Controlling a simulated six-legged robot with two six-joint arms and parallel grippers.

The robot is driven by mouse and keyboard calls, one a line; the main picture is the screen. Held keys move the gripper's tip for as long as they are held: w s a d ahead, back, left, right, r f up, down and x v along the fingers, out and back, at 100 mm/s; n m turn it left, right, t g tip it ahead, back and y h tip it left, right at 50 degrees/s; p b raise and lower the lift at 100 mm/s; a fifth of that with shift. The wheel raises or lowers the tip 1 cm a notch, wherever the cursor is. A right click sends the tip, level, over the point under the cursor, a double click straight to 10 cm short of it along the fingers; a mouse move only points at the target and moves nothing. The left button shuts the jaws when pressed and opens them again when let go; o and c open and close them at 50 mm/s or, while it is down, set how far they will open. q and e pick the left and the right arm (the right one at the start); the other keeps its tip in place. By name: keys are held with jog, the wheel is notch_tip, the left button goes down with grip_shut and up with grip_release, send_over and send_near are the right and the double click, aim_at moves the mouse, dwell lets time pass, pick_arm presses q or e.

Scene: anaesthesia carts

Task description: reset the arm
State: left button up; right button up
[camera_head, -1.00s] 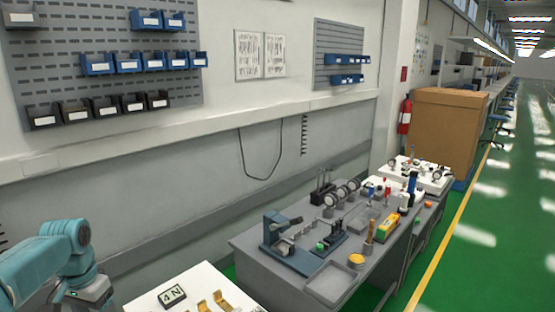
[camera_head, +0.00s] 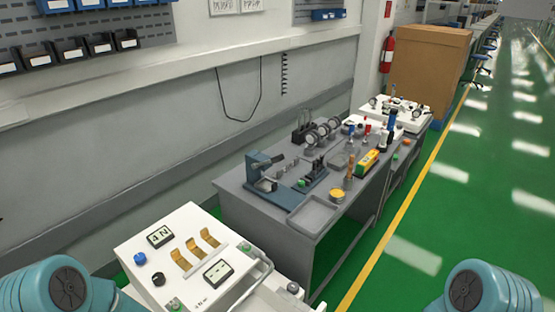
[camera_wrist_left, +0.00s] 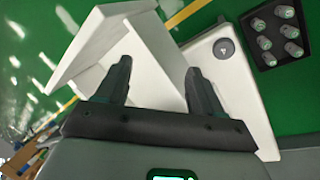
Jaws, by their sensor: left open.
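In the left wrist view my left gripper (camera_wrist_left: 160,85) is open, its two dark fingers spread apart with nothing held between them. Beyond the fingers are a white angled panel (camera_wrist_left: 105,45) and a white flat-topped body (camera_wrist_left: 240,85) with a dark round knob. I cannot tell whether the fingers touch the white surfaces. In the head view a teal arm joint of mine (camera_head: 62,290) shows at the lower left and another (camera_head: 485,290) at the lower right. Neither gripper shows in the head view.
A white cart unit (camera_head: 190,225) with gold brackets and small displays stands in front. A grey bench (camera_head: 300,225) holds tools and a tray. A cardboard box (camera_head: 425,70) stands behind. Green floor (camera_head: 440,220) is clear on the right. A black tray (camera_wrist_left: 280,35) holds several grey cylinders.

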pick_arm(q)
jog(key=s+d+f+n+b, duration=0.1)
jog(key=s+d+f+b, duration=0.2)
jog(key=s, duration=0.7)
notch_tip(320, 180, down, 8)
jog(key=b, duration=0.6)
jog(key=shift+d+f+b, duration=0.2)
jog(key=shift+d+b, duration=0.15)
jog(key=shift+d, duration=0.1)
